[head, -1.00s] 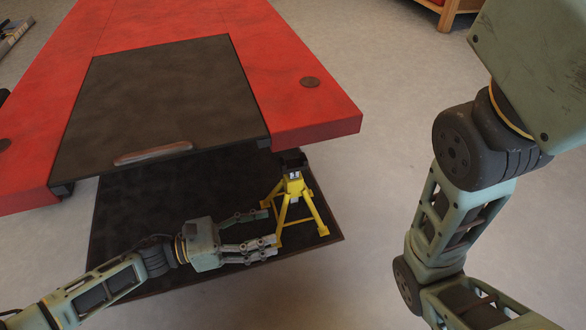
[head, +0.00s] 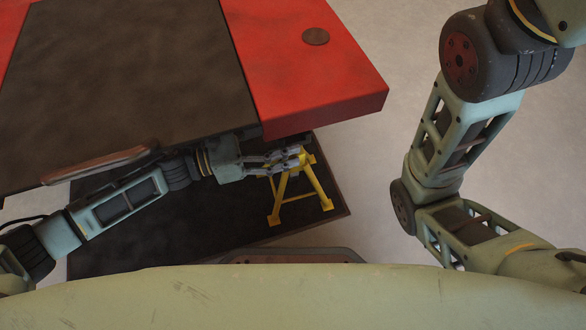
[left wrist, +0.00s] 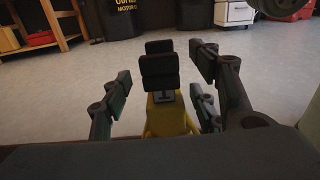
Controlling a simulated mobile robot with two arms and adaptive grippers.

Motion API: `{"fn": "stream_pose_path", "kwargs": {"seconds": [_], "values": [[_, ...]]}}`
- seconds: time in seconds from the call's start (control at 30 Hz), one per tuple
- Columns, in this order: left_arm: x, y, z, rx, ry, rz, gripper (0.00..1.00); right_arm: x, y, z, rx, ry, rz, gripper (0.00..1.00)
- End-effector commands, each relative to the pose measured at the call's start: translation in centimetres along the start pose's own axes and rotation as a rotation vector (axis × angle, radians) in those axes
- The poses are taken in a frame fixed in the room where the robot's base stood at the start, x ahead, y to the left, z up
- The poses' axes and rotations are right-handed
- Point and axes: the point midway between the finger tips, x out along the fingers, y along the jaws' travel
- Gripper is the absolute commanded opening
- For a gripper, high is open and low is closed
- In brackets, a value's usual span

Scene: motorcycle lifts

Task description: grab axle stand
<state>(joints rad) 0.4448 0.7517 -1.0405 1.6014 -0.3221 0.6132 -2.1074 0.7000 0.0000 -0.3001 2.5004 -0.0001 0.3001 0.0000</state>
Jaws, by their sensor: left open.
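The yellow axle stand (head: 297,192) stands upright on the dark mat (head: 328,205), below the corner of the red lift. In the head view my left gripper (head: 297,156) is at the top of the stand and covers its head. In the left wrist view the stand's black saddle and yellow top (left wrist: 165,106) show between the open fingers of my left gripper (left wrist: 160,85). I see a gap on each side of the stand's top. My right gripper is out of view; only parts of the right arm show.
Grey floor lies clear to the right of the mat. In the left wrist view a wooden shelf (left wrist: 55,30) and a white cabinet (left wrist: 235,13) stand in the background.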

Motion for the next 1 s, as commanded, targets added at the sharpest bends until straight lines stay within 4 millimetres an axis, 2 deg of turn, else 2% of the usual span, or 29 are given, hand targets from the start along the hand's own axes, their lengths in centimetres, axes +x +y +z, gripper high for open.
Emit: {"fn": "stream_pose_path", "kwargs": {"seconds": [0.03, 0.2, 0.43, 1.0], "values": [[0.8, 0.0, -0.5, 0.003, -0.002, -0.003, 0.55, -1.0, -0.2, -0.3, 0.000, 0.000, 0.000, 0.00], [2.3, 0.1, -0.1, 0.001, 0.000, -0.001, 0.55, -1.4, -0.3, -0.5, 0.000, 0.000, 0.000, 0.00], [2.4, 0.1, 0.0, 0.000, 0.001, 0.000, 0.55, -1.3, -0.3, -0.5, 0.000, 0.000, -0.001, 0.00], [2.3, 0.3, -0.1, 0.003, 0.003, 0.005, 0.06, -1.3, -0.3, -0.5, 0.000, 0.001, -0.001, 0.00]]}}
